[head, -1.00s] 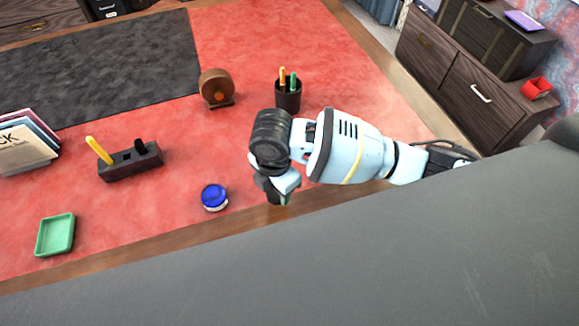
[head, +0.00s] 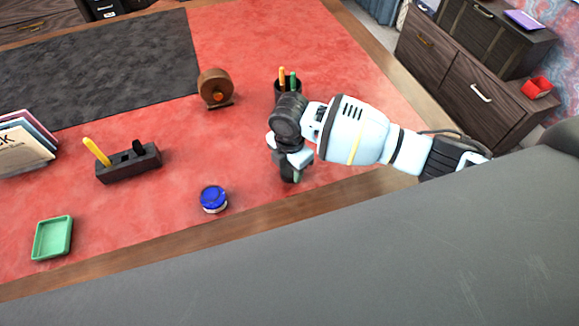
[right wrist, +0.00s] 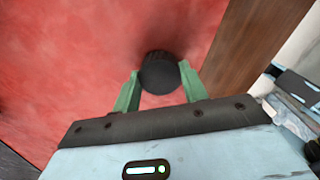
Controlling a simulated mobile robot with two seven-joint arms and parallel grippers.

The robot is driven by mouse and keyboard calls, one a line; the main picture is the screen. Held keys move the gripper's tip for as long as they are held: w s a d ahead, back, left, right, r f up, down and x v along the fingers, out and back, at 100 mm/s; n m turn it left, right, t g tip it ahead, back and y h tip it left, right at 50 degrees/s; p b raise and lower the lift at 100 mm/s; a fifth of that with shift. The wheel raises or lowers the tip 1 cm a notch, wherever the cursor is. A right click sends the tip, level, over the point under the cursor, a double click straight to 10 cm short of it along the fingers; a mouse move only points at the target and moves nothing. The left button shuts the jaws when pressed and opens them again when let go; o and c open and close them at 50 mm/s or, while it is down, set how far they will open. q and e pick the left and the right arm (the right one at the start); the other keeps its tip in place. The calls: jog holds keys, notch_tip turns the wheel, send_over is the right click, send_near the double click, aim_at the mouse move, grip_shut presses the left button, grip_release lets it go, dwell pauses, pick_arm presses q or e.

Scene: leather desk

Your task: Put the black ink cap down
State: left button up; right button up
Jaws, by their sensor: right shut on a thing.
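The black ink cap (right wrist: 159,73) is a round, dark disc between the green fingertips of my right gripper (right wrist: 160,80) in the right wrist view. The gripper is shut on it, over the red desk top. In the head view my right gripper (head: 290,174) points down near the desk's front edge, right of the blue ink jar (head: 213,199). The cap cannot be made out there. I cannot tell whether it touches the desk. My left gripper is not in view.
A pen cup (head: 288,88) stands behind my right wrist. A brown round holder (head: 216,88), a dark pen stand (head: 129,164) and a green tray (head: 52,238) stand further left. Red desk surface between the jar and my gripper is clear.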

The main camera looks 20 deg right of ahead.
aim_at(290, 170)
jog(key=shift+f, duration=0.3)
jog(key=o, duration=1)
jog(key=shift+c, duration=0.2)
notch_tip(290, 170, up, 12)
jog(key=p, duration=0.1)
jog(key=shift+r, duration=0.15)
